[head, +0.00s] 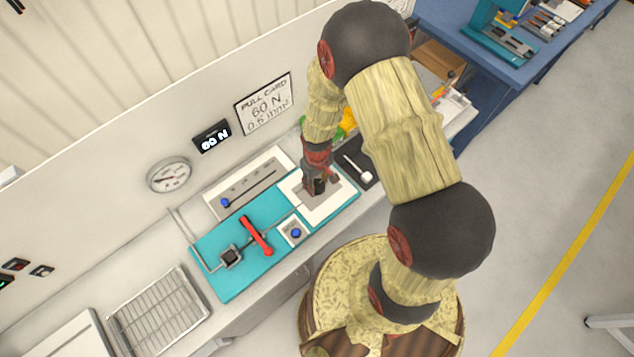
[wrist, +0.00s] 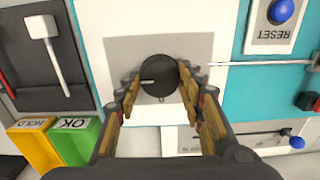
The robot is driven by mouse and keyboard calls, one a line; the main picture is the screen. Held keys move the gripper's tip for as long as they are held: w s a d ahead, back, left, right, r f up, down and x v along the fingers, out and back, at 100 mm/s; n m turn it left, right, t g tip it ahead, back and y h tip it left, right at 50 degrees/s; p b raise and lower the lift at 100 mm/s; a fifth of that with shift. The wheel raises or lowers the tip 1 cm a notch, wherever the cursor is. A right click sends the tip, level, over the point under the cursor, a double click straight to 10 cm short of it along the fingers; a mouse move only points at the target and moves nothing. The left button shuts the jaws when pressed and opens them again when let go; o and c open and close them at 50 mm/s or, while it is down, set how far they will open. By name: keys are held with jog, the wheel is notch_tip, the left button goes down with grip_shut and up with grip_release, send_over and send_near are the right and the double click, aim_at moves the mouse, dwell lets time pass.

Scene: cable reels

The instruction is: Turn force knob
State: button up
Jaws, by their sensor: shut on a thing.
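The force knob (wrist: 159,76) is a round black dial with a pale pointer line, on a grey and white plate in the wrist view. The line points left in that view. My gripper (wrist: 160,88) is shut on the knob, one finger on each side of it. In the head view my gripper (head: 317,188) reaches down onto the white plate (head: 335,206) and hides most of the knob. A small black display (head: 212,136) on the back panel shows lit characters that look like 60 N. A card (head: 264,104) beside it reads 60 N.
A teal fixture (head: 226,281) carries a red lever (head: 257,236) and a blue reset button (head: 296,233). A slider plate with a blue knob (head: 225,202) lies behind. Green OK (wrist: 75,135) and yellow HOLD (wrist: 32,138) bins stand nearby. A wire rack (head: 158,311) is at left.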

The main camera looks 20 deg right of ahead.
aim_at(317, 184)
jog(key=o, duration=1.1)
jog(key=shift+c, duration=0.2)
jog(key=shift+o, duration=0.5)
notch_tip(317, 184, up, 12)
